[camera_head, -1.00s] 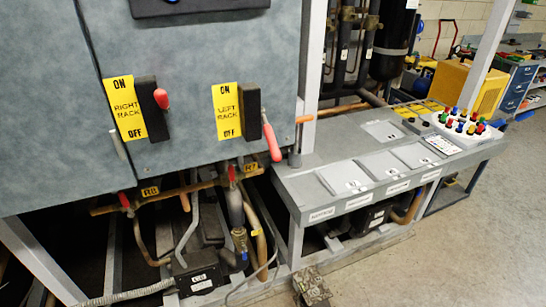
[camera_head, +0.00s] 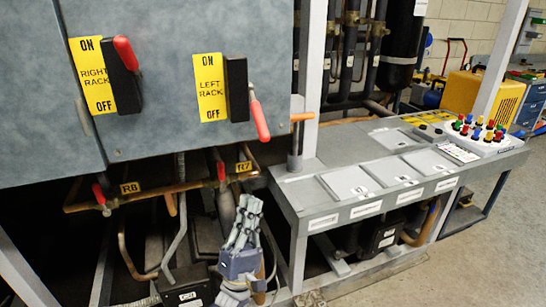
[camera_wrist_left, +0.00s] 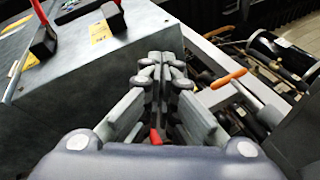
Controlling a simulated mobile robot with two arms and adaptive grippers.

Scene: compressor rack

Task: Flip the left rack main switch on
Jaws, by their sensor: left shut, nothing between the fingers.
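The left rack main switch is a black block (camera_head: 236,88) beside the yellow LEFT RACK label (camera_head: 210,88). Its red lever (camera_head: 259,119) slants down, on the OFF side. My left gripper (camera_head: 247,207) is below this lever and apart from it, fingers pointing up, shut and empty. In the left wrist view its fingers (camera_wrist_left: 162,62) are together. Two black switch blocks show at the upper left there, one with a yellow label (camera_wrist_left: 99,31). A red tip (camera_wrist_left: 155,136) shows near the finger bases; I cannot tell what it belongs to. My right gripper is not in view.
The right rack switch (camera_head: 122,77) has its red lever (camera_head: 126,53) up. Pipes with red valve handles (camera_head: 221,171) run below the panel. An orange-handled tool (camera_head: 300,118) stands at the corner of the grey bench (camera_head: 330,155). Open floor is at the right.

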